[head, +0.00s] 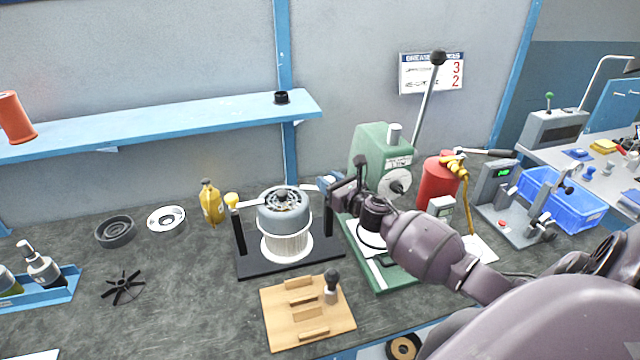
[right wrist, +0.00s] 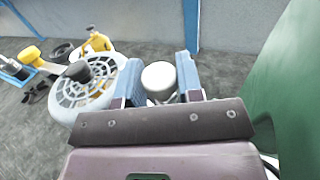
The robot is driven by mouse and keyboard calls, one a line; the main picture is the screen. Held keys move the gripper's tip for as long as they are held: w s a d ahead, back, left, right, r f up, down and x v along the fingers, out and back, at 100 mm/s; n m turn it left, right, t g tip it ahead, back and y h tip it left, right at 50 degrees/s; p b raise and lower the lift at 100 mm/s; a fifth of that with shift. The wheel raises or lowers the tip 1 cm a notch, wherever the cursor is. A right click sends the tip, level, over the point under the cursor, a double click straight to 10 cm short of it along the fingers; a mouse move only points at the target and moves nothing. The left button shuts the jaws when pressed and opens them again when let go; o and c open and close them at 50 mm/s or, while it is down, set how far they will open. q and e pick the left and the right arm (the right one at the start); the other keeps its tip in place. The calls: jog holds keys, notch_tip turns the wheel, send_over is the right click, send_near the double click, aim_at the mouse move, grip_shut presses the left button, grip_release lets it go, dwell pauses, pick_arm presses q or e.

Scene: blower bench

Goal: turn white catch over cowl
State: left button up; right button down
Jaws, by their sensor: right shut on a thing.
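The grey ribbed cowl (head: 284,212) sits on a white round housing (head: 287,243) on a black stand. The white catch (right wrist: 159,77) has a round white knob, which sits between the blue fingers of my right gripper (right wrist: 160,88) in the right wrist view. My right gripper (head: 327,183) is shut on this knob, just right of the cowl in the head view. A pale bar (head: 304,187) runs from the gripper toward the cowl's rim; its far end is hard to make out. A yellow-knobbed catch (head: 232,200) points toward the cowl from the left. My left gripper is out of view.
A green press (head: 372,148) stands close to the right of my gripper. A red canister (head: 438,182) is beyond it. A wooden block tray (head: 308,312) lies in front of the stand. A yellow bottle (head: 211,203) and a black fan wheel (head: 122,288) are to the left.

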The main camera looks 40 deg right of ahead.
dwell(0.4)
jog(key=c, duration=0.8)
grip_release()
jog(key=s, duration=0.7)
jog(key=s+b, duration=0.1)
jog(key=s, duration=0.2)
jog(key=shift+s+d, duration=0.25)
jog(key=shift+s, duration=0.15)
